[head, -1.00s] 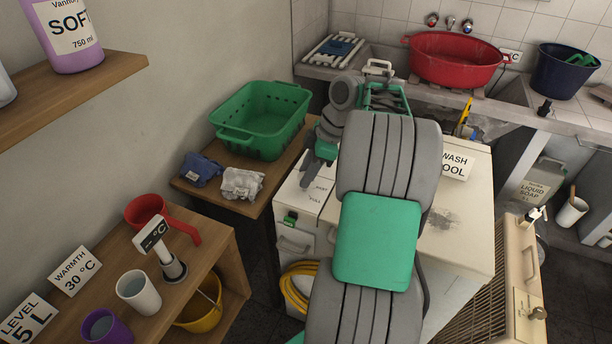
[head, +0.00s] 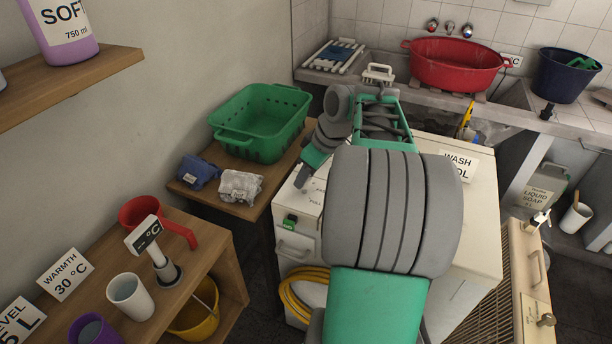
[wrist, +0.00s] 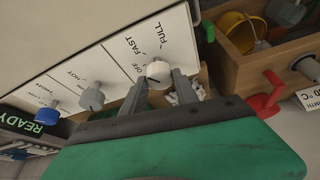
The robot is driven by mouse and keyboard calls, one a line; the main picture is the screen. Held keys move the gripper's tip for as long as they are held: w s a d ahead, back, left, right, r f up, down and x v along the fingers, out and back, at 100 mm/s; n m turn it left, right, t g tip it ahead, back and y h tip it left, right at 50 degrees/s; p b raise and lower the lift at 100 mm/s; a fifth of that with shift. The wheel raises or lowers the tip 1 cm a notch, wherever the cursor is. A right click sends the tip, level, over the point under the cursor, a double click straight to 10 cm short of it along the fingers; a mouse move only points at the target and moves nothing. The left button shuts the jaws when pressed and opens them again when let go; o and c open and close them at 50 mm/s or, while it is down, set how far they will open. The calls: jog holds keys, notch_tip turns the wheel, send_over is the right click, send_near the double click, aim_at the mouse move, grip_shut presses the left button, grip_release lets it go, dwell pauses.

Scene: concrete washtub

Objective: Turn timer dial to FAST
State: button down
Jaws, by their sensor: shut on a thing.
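The timer dial is a small white round knob (wrist: 158,72) on the white machine's control panel, in the wrist view. OFF, FAST and FULL are printed around and above it. My gripper (wrist: 159,82) has one grey finger on each side of the knob and is shut on it. I cannot tell clearly which word the knob's mark faces. In the head view my gripper (head: 300,182) is at the left end of the white machine (head: 480,225), and the knob is hidden there.
A grey knob (wrist: 91,98) and a blue knob (wrist: 48,117) share the panel, beside a READY sign (wrist: 36,127). A wooden shelf (head: 225,245) with cups and a red pitcher (head: 143,212) stands left. A green basket (head: 262,121) sits on a small table behind.

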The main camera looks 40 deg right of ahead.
jog(key=shift+s+f, duration=0.1)
jog(key=c, duration=0.9)
grip_release()
jog(key=shift+c, duration=0.2)
jog(key=p+v, duration=0.1)
jog(key=v, duration=0.7)
jog(key=shift+p, duration=0.35)
